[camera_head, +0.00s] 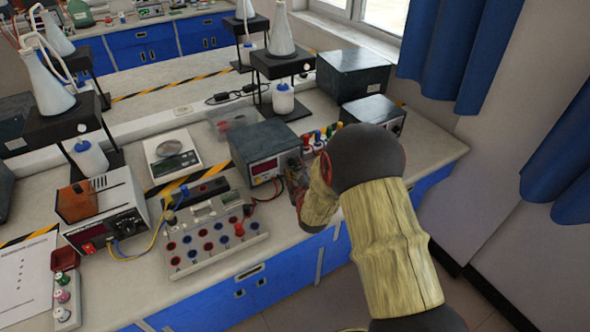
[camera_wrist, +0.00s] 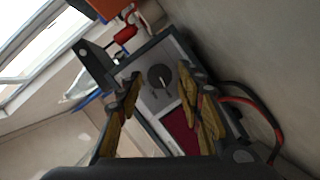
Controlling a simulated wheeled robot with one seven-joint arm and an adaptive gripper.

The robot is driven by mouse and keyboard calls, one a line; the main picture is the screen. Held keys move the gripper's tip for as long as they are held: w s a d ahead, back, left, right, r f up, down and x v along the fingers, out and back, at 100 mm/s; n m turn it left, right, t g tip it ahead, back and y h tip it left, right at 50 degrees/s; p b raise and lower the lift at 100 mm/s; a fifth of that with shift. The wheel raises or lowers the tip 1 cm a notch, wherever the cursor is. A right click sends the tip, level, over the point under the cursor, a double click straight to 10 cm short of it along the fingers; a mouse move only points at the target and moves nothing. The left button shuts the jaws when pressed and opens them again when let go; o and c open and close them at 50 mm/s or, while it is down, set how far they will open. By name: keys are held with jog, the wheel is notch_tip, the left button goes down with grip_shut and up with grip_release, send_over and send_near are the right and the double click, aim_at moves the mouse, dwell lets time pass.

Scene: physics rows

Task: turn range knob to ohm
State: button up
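The range knob (camera_wrist: 160,79) is a dark round dial with a light pointer line, on the light front panel of a dark boxy meter (camera_head: 262,143). A dark red display window (camera_wrist: 182,131) sits beside the knob in the wrist view; the lit display (camera_head: 264,167) also shows in the head view. My gripper (camera_wrist: 161,88) is open, with its two yellowish fingers on either side of the knob in the wrist view. I cannot tell whether they touch it. In the head view my gripper (camera_head: 298,180) is at the meter's right front and hides the knob. The scale marks are too small to read.
A terminal board (camera_head: 207,240) with several sockets stands left of my gripper. Red and dark leads (camera_wrist: 254,98) curve close by my gripper. Coloured posts (camera_head: 318,139) and another dark box (camera_head: 372,112) stand behind it. A scale (camera_head: 172,153) stands further left.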

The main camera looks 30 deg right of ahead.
grip_shut()
dwell(0.5)
jog(key=m, duration=0.1)
jog(key=m+y+p, duration=0.1)
jog(key=m+g, duration=0.1)
jog(key=shift+d+r+y+p, duration=0.25)
jog(key=shift+y+p, duration=0.1)
jog(key=shift+y, duration=0.05)
jog(key=m+y+p, duration=0.1)
jog(key=m+p, duration=0.1)
jog(key=m, duration=0.1)
jog(key=shift+d+r+y+p, duration=0.1)
jog(key=shift+d+y+p, duration=0.05)
jog(key=shift+y+p, duration=0.25)
jog(key=m+y+p, duration=0.1)
jog(key=p, duration=0.1)
jog(key=m+y+p, duration=0.1)
jog(key=p, duration=0.1)
jog(key=m+y+p, duration=0.1)
jog(key=m+p, duration=0.1)
jog(key=shift+d+g, duration=0.3)
jog(key=m+y+p, duration=0.1)
jog(key=m+p, duration=0.1)
jog(key=m+y+p, duration=0.1)
jog(key=shift+d+f+m+y, duration=0.15)
jog(key=shift+f+m+y, duration=0.15)
jog(key=shift+m, duration=0.1)
jog(key=shift+o, duration=0.9)
grip_release()
